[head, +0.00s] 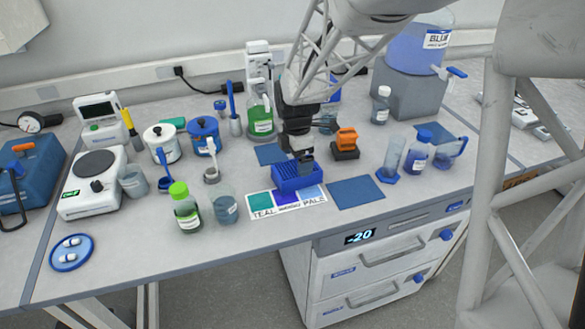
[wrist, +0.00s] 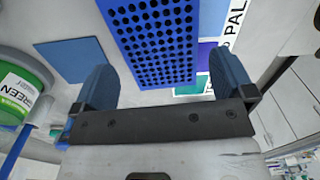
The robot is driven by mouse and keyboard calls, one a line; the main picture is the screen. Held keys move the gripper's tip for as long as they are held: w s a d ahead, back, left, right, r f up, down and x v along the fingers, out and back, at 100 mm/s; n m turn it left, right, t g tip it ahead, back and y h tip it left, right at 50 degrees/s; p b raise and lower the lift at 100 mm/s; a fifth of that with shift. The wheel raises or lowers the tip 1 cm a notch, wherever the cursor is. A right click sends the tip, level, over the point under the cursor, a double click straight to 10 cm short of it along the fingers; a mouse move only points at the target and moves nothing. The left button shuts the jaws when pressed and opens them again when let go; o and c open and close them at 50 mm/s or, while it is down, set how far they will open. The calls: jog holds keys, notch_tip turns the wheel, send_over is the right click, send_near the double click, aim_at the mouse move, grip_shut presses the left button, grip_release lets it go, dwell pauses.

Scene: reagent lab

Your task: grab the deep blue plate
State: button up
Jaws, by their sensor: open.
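The deep blue plate (head: 297,180), a block with rows of dark holes, sits on the bench at the back edge of a colour card (head: 262,203). It also shows in the wrist view (wrist: 152,42), top centre, its holed top facing the camera. My gripper (head: 304,158) is just above the plate in the head view and hides part of it. In the wrist view my gripper (wrist: 163,80) is open and empty, with one finger on each side of the plate's near end. I cannot tell how high the fingertips are above it.
Flat blue mats lie right (head: 355,193) and behind the plate. A green-capped bottle (head: 186,207) and a beaker (head: 223,206) stand left. An orange-topped block (head: 345,142) stands behind right. A cylinder (head: 392,160) and blue bottle (head: 418,152) stand farther right.

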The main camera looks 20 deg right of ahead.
aim_at(296, 168)
jog(key=shift+f, duration=2.5)
jog(key=c, duration=0.7)
jog(key=shift+r, duration=0.1)
jog(key=shift+r, duration=0.7)
notch_tip(296, 168, up, 2)
jog(key=shift+r, duration=0.1)
jog(key=s, duration=1)
jog(key=s+a+r, duration=0.1)
jog(key=s, duration=0.5)
jog(key=shift+r, duration=0.1)
